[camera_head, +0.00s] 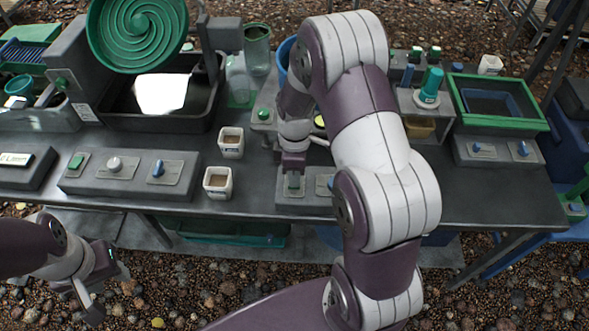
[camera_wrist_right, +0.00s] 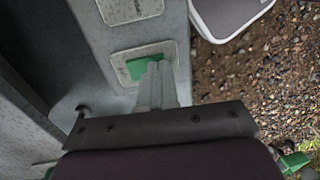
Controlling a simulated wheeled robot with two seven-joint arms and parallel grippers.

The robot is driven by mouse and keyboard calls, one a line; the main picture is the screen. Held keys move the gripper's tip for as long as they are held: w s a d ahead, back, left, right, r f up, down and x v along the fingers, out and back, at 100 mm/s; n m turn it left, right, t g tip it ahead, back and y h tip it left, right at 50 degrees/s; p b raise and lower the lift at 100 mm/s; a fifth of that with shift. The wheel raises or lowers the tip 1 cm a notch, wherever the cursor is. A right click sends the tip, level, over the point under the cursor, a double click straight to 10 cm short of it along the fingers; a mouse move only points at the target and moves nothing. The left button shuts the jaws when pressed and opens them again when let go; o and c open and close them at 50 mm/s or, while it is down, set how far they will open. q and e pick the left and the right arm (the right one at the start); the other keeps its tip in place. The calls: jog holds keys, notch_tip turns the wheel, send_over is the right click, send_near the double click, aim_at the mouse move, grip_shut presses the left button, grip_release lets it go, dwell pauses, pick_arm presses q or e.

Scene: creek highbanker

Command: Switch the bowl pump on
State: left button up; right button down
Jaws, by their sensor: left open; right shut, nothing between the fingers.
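A grey control box (camera_head: 305,204) stands at the table's front edge, with a green rocker switch (camera_head: 293,184) on its left plate. In the right wrist view the green rocker (camera_wrist_right: 140,67) sits on a pale plate. My right gripper (camera_head: 292,172) is shut and empty, pointing down over this rocker. Its fingertips (camera_wrist_right: 157,68) overlap the rocker's edge; I cannot tell whether they press it. The fingers partly hide the rocker, and my right arm hides the box's right end. My left gripper (camera_head: 92,285) is open and empty, low at the left, in front of the table.
A green spiral bowl (camera_head: 137,30) stands over a black tub (camera_head: 115,118) at the back left. Two white cups (camera_head: 231,143) (camera_head: 217,184) stand left of the box. Another control box (camera_head: 130,177) has several switches. A green-rimmed tray (camera_head: 497,122) is at the right.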

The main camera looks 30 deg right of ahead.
jog(key=shift+s+f, duration=0.1)
jog(key=shift+f, duration=0.05)
dwell(0.4)
jog(key=shift+w+d+r+p, duration=0.2)
jog(key=shift+w+d+p, duration=0.2)
jog(key=shift+w, duration=0.3)
